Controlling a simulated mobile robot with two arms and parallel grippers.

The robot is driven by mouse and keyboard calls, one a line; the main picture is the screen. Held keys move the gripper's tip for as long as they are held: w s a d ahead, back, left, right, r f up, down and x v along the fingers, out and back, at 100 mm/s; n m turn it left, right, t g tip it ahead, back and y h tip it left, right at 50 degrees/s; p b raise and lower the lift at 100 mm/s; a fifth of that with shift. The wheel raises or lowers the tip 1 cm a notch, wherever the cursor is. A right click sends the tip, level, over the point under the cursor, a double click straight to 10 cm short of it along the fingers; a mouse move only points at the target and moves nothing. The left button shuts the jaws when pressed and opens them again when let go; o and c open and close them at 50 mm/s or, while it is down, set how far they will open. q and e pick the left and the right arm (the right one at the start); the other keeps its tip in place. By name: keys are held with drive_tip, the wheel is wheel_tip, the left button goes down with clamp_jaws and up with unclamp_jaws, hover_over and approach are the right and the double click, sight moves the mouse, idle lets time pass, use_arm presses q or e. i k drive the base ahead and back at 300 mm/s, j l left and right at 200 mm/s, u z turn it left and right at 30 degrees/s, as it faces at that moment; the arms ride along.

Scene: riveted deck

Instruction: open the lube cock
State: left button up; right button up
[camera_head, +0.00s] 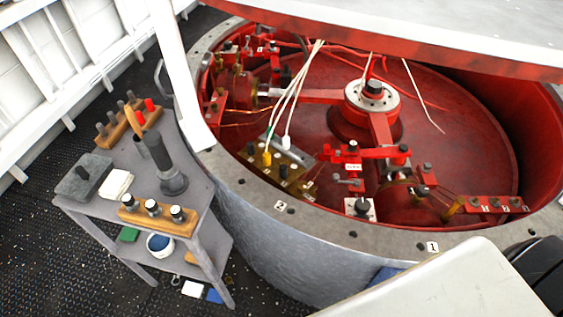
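Inside the round red housing (320,105) are several small fittings, and I cannot tell for certain which is the lube cock. A red fitting with a black knob (352,146) stands near the front inner wall, with a small white lettered tag (353,167) just below it; the lettering is too small to read surely. Below the tag is a small grey lever-like fitting (348,182). A white square plate with a dark knob (361,207) sits nearer the rim. Neither of my grippers is in view.
A grey cart (190,190) with tools and wooden blocks stands left of the housing. A brass block with wires (272,170) is inside the front-left wall. A hub (372,97) stands in the middle. A white cover overhangs the back.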

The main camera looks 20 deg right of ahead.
sight(301, 186)
drive_tip(key=j+z, duration=0.25)
drive_tip(key=j, duration=0.25)
drive_tip(key=j+z, duration=0.2)
drive_tip(key=j, duration=0.25)
drive_tip(key=k+j+z, duration=0.25)
drive_tip(key=j, duration=0.2)
drive_tip(key=i, duration=0.1)
